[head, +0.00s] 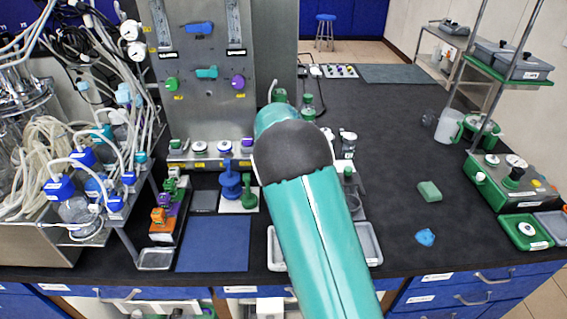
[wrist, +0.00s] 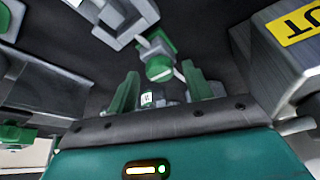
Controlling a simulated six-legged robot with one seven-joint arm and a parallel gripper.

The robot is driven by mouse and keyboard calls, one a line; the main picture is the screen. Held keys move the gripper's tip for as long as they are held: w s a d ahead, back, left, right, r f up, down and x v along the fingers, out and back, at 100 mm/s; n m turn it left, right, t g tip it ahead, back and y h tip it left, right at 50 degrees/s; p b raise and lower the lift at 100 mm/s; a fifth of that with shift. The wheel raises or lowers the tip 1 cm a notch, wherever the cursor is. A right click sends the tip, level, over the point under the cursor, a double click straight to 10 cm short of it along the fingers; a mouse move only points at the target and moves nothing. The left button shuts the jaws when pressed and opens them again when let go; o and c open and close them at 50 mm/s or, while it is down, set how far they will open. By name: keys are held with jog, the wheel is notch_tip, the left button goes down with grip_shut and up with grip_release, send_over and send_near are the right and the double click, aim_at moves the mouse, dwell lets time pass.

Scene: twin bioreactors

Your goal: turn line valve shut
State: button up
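On the upright steel panel in the head view there are a blue lever handle (head: 199,28), a teal lever handle (head: 207,72), a green knob (head: 172,84) and a purple knob (head: 238,82). I cannot tell which of these is the line valve. My arm hides my gripper in the head view. In the wrist view my gripper (wrist: 163,90) has its two green fingers apart. A green-capped grey fitting (wrist: 159,68) shows between and just beyond the fingertips. I cannot tell whether they touch it. A small green part with a white label (wrist: 147,99) shows lower between the fingers.
A steel block with a yellow label (wrist: 295,25) stands close at the right in the wrist view. Tubing and bottles (head: 85,185) crowd the left in the head view.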

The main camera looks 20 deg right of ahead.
jog(key=shift+r, duration=0.1)
jog(key=v, duration=1.3)
jog(key=shift+s+r, duration=0.2)
jog(key=shift+r, duration=0.05)
